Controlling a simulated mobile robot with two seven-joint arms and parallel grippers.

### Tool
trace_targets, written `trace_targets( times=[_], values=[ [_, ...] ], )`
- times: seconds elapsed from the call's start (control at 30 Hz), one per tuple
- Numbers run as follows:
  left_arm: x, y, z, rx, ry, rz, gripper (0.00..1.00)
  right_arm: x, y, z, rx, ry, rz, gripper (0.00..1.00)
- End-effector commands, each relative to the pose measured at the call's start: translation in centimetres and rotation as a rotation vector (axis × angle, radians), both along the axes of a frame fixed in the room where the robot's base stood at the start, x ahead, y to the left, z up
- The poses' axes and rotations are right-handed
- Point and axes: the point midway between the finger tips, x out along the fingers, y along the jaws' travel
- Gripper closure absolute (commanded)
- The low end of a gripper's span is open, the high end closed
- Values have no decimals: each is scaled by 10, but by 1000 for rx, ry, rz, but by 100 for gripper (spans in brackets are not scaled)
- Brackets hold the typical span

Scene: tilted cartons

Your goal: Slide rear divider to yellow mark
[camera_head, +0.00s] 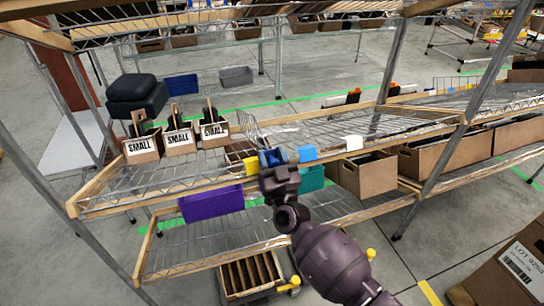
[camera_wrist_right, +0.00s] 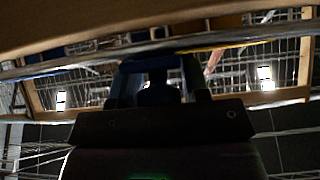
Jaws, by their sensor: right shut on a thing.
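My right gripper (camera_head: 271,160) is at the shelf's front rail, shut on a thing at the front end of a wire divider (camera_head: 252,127). The divider's curved wire rises from the shelf just behind the gripper, and its front end is hidden by the gripper. In the right wrist view the gripper fingers (camera_wrist_right: 160,82) are dark, with a blue bar (camera_wrist_right: 150,65) across them; the contact is too dark to see clearly. A yellow mark (camera_head: 251,165) is on the front rail, just left of the gripper. My left gripper is not in view.
A light blue tag (camera_head: 307,153) and a white tag (camera_head: 354,142) are on the rail to the right. Several "SMALL" cartons (camera_head: 180,141) stand left on the wire shelf (camera_head: 130,182). A cardboard box (camera_head: 368,177) is below right.

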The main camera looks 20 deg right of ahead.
Motion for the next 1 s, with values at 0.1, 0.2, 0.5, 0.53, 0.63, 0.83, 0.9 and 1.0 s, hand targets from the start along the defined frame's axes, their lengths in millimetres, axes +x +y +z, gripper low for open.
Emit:
trace_targets(
  times=[0.1, 0.2, 0.5, 0.53, 0.63, 0.83, 0.9, 1.0],
  values=[
    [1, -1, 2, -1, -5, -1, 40, 0, 11, 1, 2, 0, 0, 100],
    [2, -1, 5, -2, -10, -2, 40, -1, 24, 1, 3, 0, 0, 100],
    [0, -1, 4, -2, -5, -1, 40, -2, 42, -1, 1, 1, 2, 100],
    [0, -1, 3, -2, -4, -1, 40, -2, 42, -1, 1, 1, 2, 100],
    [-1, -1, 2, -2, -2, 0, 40, -2, 42, -1, 1, 2, 2, 100],
    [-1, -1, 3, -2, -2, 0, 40, -2, 42, -1, 1, 1, 1, 40],
    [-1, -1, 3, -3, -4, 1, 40, -2, 42, -1, 1, 1, 1, 40],
    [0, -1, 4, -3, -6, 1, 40, -2, 42, 0, 1, 1, 1, 40]
  ],
)
